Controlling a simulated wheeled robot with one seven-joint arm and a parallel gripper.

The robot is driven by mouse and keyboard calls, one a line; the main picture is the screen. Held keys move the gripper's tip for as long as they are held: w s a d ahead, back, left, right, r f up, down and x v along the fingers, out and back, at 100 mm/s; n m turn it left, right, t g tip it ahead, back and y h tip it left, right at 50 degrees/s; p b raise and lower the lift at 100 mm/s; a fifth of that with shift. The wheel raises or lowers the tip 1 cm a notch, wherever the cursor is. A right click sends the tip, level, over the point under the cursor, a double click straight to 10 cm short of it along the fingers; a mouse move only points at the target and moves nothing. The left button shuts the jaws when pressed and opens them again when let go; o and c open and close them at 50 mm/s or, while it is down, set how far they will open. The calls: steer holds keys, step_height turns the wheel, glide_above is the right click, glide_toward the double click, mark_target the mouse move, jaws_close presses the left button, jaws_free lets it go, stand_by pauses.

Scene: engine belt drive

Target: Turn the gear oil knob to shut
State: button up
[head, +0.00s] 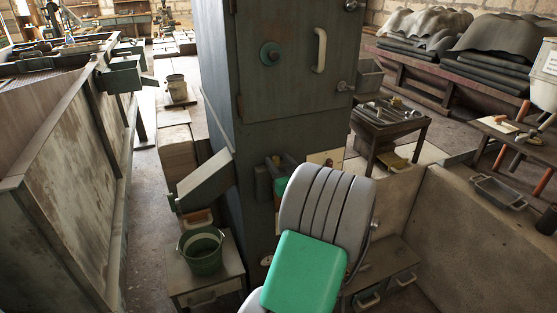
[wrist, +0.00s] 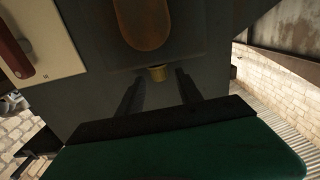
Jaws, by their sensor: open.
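In the wrist view, a small brass knob (wrist: 157,73) sticks out of the dark cabinet face, just below a rounded orange-brown window (wrist: 143,24). I take it to be the gear oil knob, but no label is readable. My gripper (wrist: 160,80) is open, with one dark finger on each side of the knob's line. The knob shows between the fingertips, and I cannot tell whether they touch it.
A cream panel with a red handle (wrist: 14,52) is at the left in the wrist view. The cabinet's upper door has a teal round knob (head: 270,53) and a pale handle (head: 320,50). A green bucket (head: 202,250) stands on a low stand at the left.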

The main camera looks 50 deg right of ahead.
steer(key=shift+w+d, duration=0.1)
steer(key=shift+w, duration=0.1)
jaws_close()
stand_by(0.3)
